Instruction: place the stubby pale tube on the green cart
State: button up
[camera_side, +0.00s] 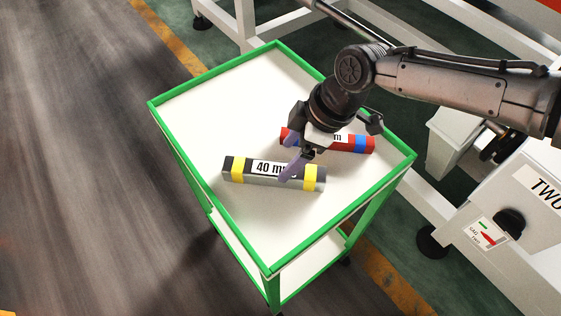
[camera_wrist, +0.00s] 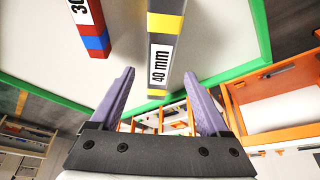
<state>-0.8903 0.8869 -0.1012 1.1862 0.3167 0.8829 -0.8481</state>
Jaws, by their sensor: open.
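The grey, square-sided tube (camera_side: 271,178) with yellow bands and a "40 mm" label lies on the white top of the green-edged cart (camera_side: 195,119).
A red tube with a blue band (camera_side: 347,143) lies on the cart just behind the grey one, partly hidden by my gripper. The cart's left and front areas are bare. A white machine frame (camera_side: 508,222) stands to the right. Orange-edged shelving (camera_wrist: 270,98) shows beyond the cart.

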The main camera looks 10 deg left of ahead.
jog(key=v, duration=0.6)
jog(key=d+r+m+t, duration=0.1)
jog(key=d+r+m, duration=0.25)
jog(key=d, duration=0.65)
jog(key=d+r+m+t+h, duration=0.15)
jog(key=d+r, duration=0.35)
jog(key=d, duration=0.5)
jog(key=d+r+m+t, duration=0.1)
jog(key=d+r+m, duration=0.3)
jog(key=d, duration=0.5)
jog(key=s+d+f+m+t+h, duration=0.1)
jog(key=s+d+m, duration=0.3)
jog(key=s+d, duration=0.5)
jog(key=s+d+f+m+t+h, duration=0.1)
jog(key=s+d+m, duration=0.4)
jog(key=s+d, duration=0.5)
notch_tip(320, 180, down, 3)
jog(key=d+h, duration=0.1)
jog(key=d, duration=0.1)
jog(key=shift+s+d+r, duration=0.25)
jog(key=shift+s+d, duration=0.05)
jog(key=shift+d, duration=0.05)
